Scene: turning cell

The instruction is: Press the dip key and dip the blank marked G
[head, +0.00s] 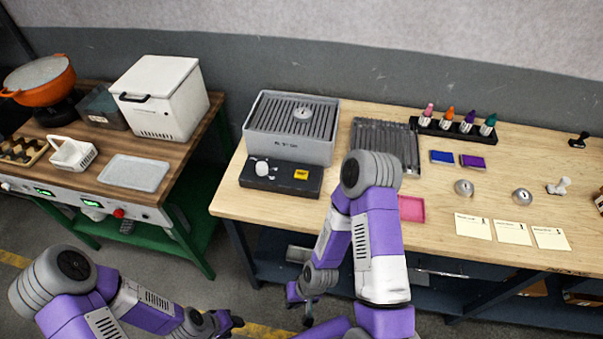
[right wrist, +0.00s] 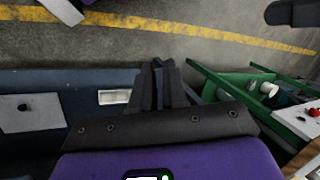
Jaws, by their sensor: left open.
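A grey box with a slatted top (head: 318,150) stands at the left of the wooden bench, with a round metal blank (head: 302,113) on its slats. In front of it is a black key box (head: 258,184) with a pale rounded knob (head: 262,168) and a yellow key (head: 301,174). Two more round metal blanks, one (head: 464,188) and another (head: 522,196), lie at the right. Their marks are too small to read. My left gripper (head: 232,321) is open and empty, low before the bench. My right gripper (head: 300,300) hangs below the bench edge; its fingers (right wrist: 158,85) look closed and empty.
A slatted rack (head: 385,145), bottles in a black holder (head: 447,130), blue (head: 442,157) and purple pads (head: 473,161), a pink tray (head: 411,209) and several cards (head: 513,232) share the bench. My right arm crosses the front edge. A second table (head: 140,205) stands left.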

